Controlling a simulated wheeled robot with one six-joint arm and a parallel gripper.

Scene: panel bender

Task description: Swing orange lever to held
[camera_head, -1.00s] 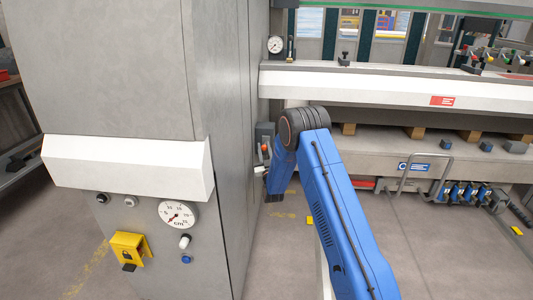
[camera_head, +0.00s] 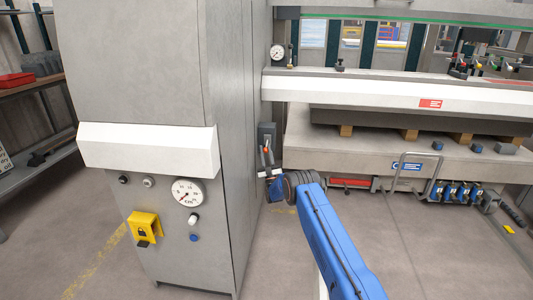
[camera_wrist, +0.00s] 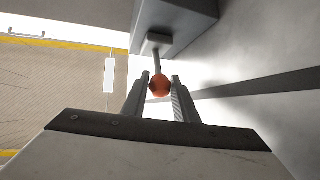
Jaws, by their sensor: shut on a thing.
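The orange lever shows in the wrist view as an orange ball knob (camera_wrist: 159,86) on a thin grey rod, which comes out of a grey box (camera_wrist: 178,25). My gripper (camera_wrist: 160,88) has its two fingers on either side of the knob and is shut on it. In the head view the lever (camera_head: 266,150) is small, on the dark box (camera_head: 267,132) at the side of the grey cabinet. My gripper (camera_head: 268,172) is there just below the box, partly hidden by my blue arm.
The grey cabinet (camera_head: 150,70) stands close on the left, with a pressure gauge (camera_head: 188,193) and a yellow lock box (camera_head: 144,227). The machine bed (camera_head: 370,150) is at the right, with a bent metal handle (camera_head: 408,172). Grey floor is open in front.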

